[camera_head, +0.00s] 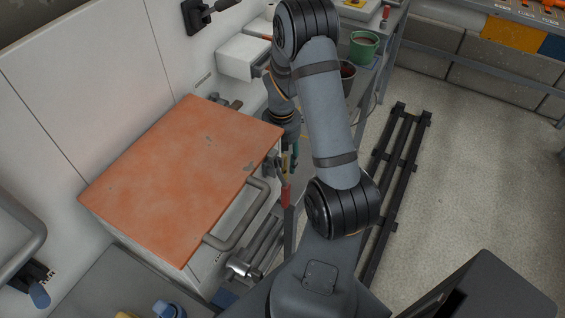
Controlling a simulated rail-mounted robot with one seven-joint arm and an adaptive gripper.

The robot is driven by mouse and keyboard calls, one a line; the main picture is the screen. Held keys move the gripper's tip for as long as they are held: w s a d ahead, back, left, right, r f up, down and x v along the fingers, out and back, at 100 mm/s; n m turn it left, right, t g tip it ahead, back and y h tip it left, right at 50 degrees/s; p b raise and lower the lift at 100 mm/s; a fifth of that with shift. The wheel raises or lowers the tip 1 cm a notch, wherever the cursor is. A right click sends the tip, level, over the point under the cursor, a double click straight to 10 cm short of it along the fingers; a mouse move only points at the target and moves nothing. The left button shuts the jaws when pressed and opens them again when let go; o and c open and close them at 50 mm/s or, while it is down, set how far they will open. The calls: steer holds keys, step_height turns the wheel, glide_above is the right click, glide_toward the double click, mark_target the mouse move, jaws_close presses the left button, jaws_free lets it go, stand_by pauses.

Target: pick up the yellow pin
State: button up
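My arm reaches down from the upper middle, and my gripper (283,166) is small and dark beside the right corner of the orange-topped box. Its fingers are too small and crowded to tell whether they are open or shut. A thin yellow sliver (285,162) shows at the gripper; it may be the yellow pin, but I cannot tell whether it is held. A teal piece (295,158) shows right beside it, and a red handle-like piece (286,195) lies just below. Another bit of yellow (126,314) is cut off at the bottom edge.
The box's orange top (185,175) fills the left middle, with a grey bar handle (245,225) on its front side. A green bucket (363,47) stands on the bench behind my arm.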

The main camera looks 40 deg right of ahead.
steer(key=shift+f, duration=0.4)
steer(key=shift+c, duration=0.8)
jaws_close()
